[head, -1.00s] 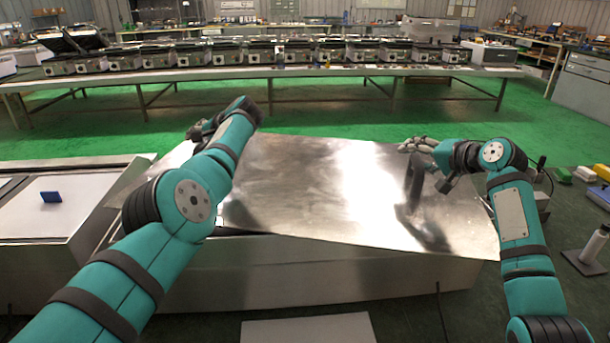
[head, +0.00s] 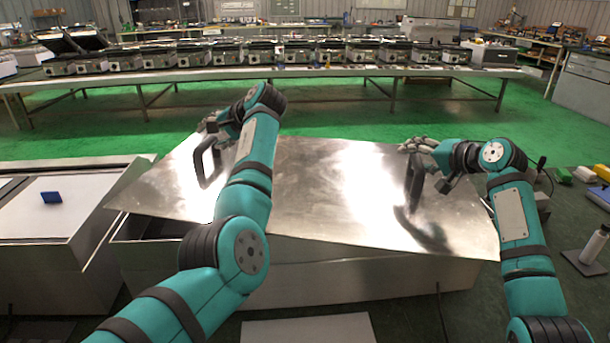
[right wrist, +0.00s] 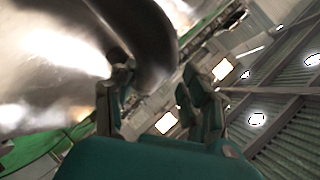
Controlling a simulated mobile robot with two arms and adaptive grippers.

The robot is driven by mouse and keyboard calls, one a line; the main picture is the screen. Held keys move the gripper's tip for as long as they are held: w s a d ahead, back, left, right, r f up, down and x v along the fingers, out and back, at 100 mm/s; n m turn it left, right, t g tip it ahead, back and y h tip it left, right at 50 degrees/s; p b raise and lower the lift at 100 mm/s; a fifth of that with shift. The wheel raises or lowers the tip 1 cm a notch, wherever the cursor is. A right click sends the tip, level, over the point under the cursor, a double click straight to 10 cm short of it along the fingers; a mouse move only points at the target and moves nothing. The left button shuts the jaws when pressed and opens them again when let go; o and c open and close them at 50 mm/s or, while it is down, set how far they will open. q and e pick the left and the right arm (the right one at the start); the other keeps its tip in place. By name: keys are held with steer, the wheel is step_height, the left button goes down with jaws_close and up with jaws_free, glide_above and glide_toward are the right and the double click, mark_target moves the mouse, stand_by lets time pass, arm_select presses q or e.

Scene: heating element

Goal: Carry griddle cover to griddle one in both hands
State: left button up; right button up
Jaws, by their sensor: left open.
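The griddle cover, a shiny metal sheet (head: 310,190), lies askew over a metal-sided box-like unit (head: 330,280) in the head view. The unit's dark front-left interior shows below the cover's edge. The cover has a dark left handle (head: 203,165) and a dark right handle (head: 414,182), both upright. My left gripper (head: 213,124) is open and empty, just beyond the left handle, with its arm crossing the cover. My right gripper (head: 416,146) is at the top of the right handle. In the right wrist view the handle (right wrist: 152,45) passes by its fingers; their grip is unclear.
A second unit (head: 85,235) with a pale top and a small blue item (head: 51,197) stands at left. A long table (head: 300,71) with many appliances runs across the back. Green floor (head: 330,115) between is clear. A white cylinder (head: 594,245) stands at right.

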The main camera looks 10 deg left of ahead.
steer(key=shift+s+d+r, duration=0.15)
steer(key=shift+r, duration=0.05)
steer(key=v, duration=1.1)
steer(key=shift+s, duration=0.25)
steer(key=shift+d+r, duration=0.1)
